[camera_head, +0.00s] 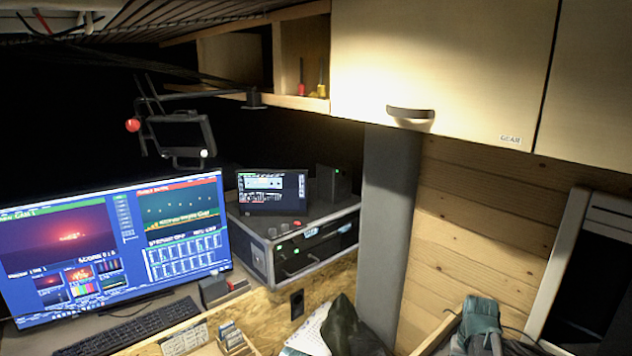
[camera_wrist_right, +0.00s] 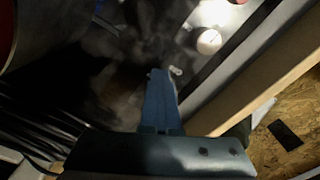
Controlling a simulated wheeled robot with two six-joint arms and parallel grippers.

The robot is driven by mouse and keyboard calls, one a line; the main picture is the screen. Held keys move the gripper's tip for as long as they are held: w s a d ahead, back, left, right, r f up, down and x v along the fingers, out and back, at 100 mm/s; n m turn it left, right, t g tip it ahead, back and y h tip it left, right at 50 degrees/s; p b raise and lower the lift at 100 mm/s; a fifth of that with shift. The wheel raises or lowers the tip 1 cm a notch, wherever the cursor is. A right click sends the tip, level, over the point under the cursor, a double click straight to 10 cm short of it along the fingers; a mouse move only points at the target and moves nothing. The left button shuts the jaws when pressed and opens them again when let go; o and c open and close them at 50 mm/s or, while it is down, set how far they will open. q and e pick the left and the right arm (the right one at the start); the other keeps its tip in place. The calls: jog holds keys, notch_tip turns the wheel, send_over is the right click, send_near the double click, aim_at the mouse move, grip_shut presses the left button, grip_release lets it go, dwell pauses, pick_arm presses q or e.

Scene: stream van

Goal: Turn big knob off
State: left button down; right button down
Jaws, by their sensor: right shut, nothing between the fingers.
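In the right wrist view, my right gripper (camera_wrist_right: 160,78) is shut, with its blue fingers together and nothing between them. A round pale knob-like thing (camera_wrist_right: 209,41) lies ahead and to the right of the fingertips, apart from them, on a brightly lit surface. A small pale part (camera_wrist_right: 176,71) shows close beside the tips; I cannot tell what it is. I cannot tell which one is the big knob. My left gripper is not in view.
A wooden edge (camera_wrist_right: 240,85) and dark cables (camera_wrist_right: 30,120) flank the gripper in the wrist view. In the head view, a wide monitor (camera_head: 120,240) and keyboard (camera_head: 130,330) stand left. A grey post (camera_head: 385,230) rises right of the rack unit, under a wooden cabinet (camera_head: 450,60).

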jog(key=shift+w+a, duration=0.15)
jog(key=shift+a, duration=0.15)
jog(key=shift+w+a, duration=0.3)
jog(key=shift+a, duration=0.35)
dwell(0.3)
jog(key=shift+s+a, duration=0.25)
notch_tip(320, 180, up, 6)
jog(key=p, duration=0.6)
